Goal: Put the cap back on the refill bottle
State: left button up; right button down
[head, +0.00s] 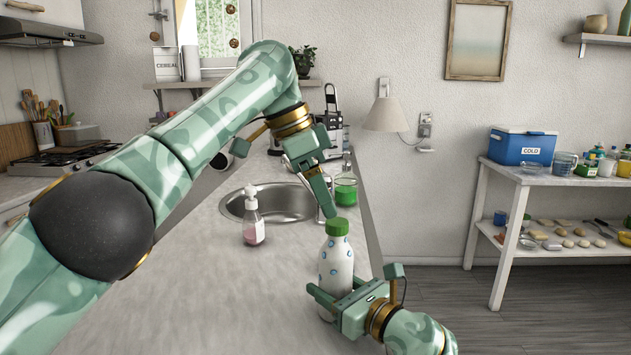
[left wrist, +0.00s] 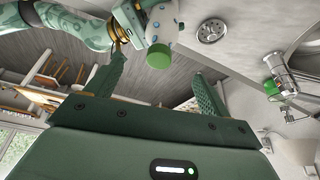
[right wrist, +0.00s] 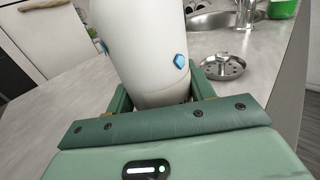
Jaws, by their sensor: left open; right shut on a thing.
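The white refill bottle (head: 337,262) with blue dots stands upright on the counter near its right edge. A green cap (head: 337,227) sits on its top; I cannot tell how tightly it is seated. My right gripper (head: 352,287) is shut around the bottle's lower body, and the right wrist view shows the bottle (right wrist: 145,50) between its fingers. My left gripper (head: 324,203) is open and empty, pointing down just above and behind the cap. In the left wrist view the cap (left wrist: 158,56) shows beyond the fingers, nearer the left one, apart from both.
A soap dispenser (head: 253,222) stands left of the bottle, before the round sink (head: 232,207). A container of green liquid (head: 346,192) stands behind. A metal strainer (right wrist: 222,66) lies near the bottle. The front counter is clear at left.

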pick_arm(q)
jog(key=v, duration=0.2)
jog(key=shift+a+r, duration=0.15)
jog(key=shift+r, duration=0.15)
pick_arm(e)
jog(key=shift+c, duration=2.3)
grip_release()
pick_arm(q)
jog(key=shift+r, duration=0.1)
pick_arm(e)
jog(key=shift+s+d, duration=0.1)
